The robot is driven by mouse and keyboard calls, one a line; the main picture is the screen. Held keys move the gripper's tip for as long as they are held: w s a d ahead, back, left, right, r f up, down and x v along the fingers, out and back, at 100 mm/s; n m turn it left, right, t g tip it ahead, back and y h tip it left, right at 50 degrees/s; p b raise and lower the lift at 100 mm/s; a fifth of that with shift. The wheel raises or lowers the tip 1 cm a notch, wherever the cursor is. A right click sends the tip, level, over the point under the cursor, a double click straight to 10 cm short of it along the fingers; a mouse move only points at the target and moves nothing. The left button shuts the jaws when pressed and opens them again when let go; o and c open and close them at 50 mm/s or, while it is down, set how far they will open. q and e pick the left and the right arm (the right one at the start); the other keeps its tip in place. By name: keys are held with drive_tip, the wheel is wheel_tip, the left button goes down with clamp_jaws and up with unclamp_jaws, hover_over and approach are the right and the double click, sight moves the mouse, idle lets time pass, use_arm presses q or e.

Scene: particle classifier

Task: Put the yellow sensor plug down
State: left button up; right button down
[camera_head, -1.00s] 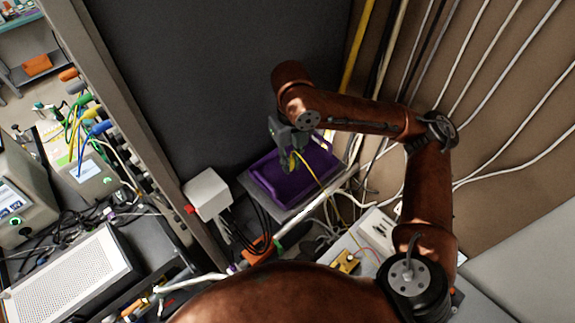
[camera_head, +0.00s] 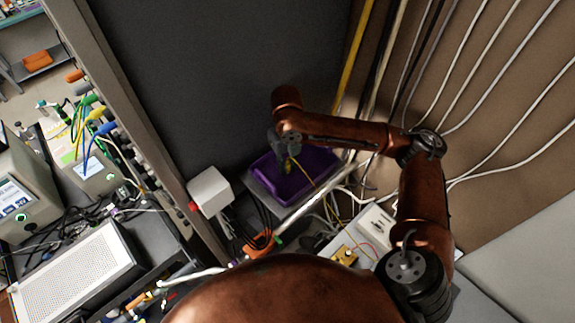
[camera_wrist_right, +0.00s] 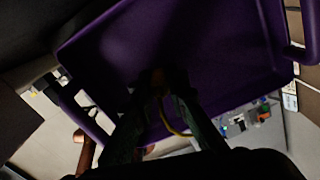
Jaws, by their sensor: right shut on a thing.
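The yellow sensor plug (camera_head: 288,167) is small in the head view, at the tip of my right gripper (camera_head: 287,164). My right gripper is shut on the plug and hangs over the purple tray (camera_head: 322,160). In the right wrist view the two fingers of the gripper (camera_wrist_right: 160,92) reach over the purple tray (camera_wrist_right: 200,35), and the plug (camera_wrist_right: 157,80) shows dimly between them. A yellow cable runs from it. I cannot tell whether the plug touches the tray floor. My left gripper is in neither view.
A white box (camera_head: 209,191) with a red button stands left of the tray. White and black cables crowd the area in front of it. A dark panel (camera_head: 220,80) rises behind, and cables run along the brown wall (camera_head: 500,140) at right.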

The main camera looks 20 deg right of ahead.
sight(287, 163)
drive_tip(key=shift+f, duration=0.25)
drive_tip(key=shift+f, duration=0.1)
drive_tip(key=c, duration=1.9)
unclamp_jaws()
wheel_tip(287, 163, up, 13)
drive_tip(key=shift+f+b, duration=0.1)
drive_tip(key=shift+b, duration=1.15)
